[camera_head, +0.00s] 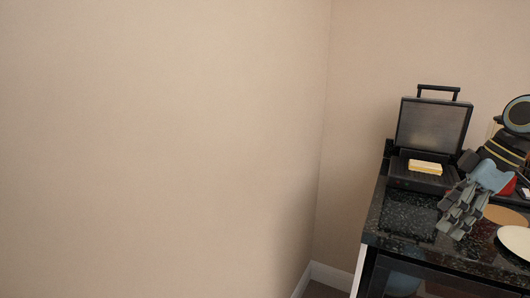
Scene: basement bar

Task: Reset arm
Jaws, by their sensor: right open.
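My right gripper (459,211) is at the right side of the head view, above a dark speckled counter (401,220). It points down and left, is open, and has nothing visible between its fingers. My right arm comes in from the right edge, in dark and yellow bands. My left gripper is not in view.
An open sandwich press (432,126) stands at the back of the counter, lid up, with a pale yellow block (425,167) on its lower plate. A white plate (516,241) and a tan round board (504,215) lie to the right. Bare walls fill the left.

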